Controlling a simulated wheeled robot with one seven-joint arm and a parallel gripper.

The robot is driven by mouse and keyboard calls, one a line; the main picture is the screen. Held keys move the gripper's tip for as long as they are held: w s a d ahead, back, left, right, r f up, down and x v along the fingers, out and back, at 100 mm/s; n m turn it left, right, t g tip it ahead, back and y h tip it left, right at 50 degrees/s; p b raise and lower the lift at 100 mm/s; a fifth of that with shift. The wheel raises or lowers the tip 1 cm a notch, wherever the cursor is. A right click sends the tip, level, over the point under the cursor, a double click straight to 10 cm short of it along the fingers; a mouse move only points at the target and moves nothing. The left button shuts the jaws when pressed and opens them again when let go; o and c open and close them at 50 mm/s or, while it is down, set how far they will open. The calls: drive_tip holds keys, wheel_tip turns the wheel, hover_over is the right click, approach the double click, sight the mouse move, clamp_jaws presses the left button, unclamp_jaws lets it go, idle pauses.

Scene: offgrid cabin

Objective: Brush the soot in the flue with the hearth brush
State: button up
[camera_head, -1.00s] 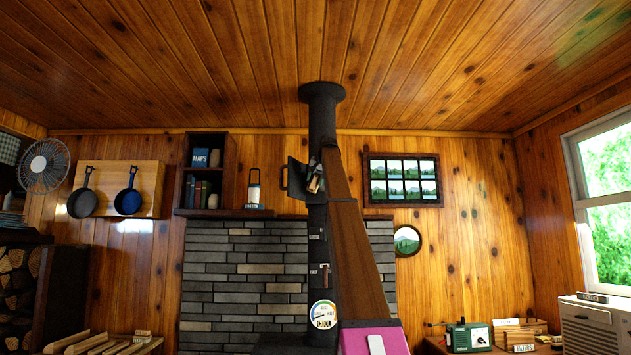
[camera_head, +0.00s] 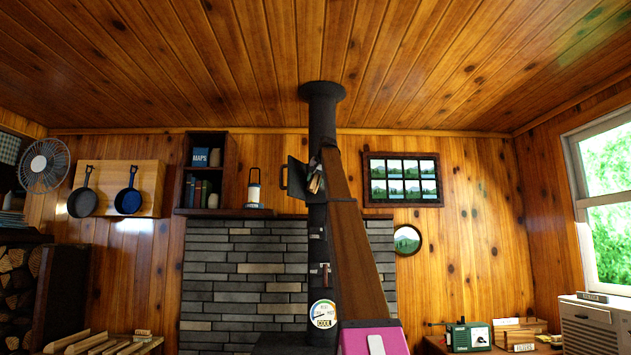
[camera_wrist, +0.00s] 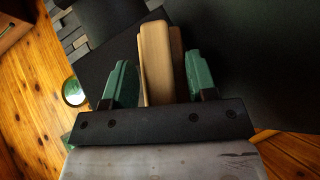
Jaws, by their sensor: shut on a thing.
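The black flue pipe (camera_head: 322,120) rises from the stove to the ceiling. Its small dark door (camera_head: 297,176) stands open to the left. My gripper (camera_wrist: 158,72) is shut on the light wooden handle of the hearth brush (camera_wrist: 155,50), between its two green fingers. In the head view, the brush handle (camera_head: 316,184) shows small at the open door, with my arm behind and to its right. The brush's bristles and the soot are hidden. A broad black surface (camera_wrist: 250,60) fills the right of the wrist view, close to the fingers.
A round gauge (camera_head: 323,314) reading COOL sits low on the pipe. Grey stonework (camera_head: 245,270) stands behind. A shelf with a lantern (camera_head: 254,190) is to the left. A picture frame (camera_head: 402,180) and a round mirror (camera_head: 407,240) hang to the right.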

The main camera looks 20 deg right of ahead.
drive_tip(key=shift+w+d, duration=0.1)
drive_tip(key=shift+w, duration=0.3)
drive_tip(key=s+d, duration=0.3)
drive_tip(key=d, duration=0.7)
drive_tip(key=shift+d, duration=0.3)
idle(0.9)
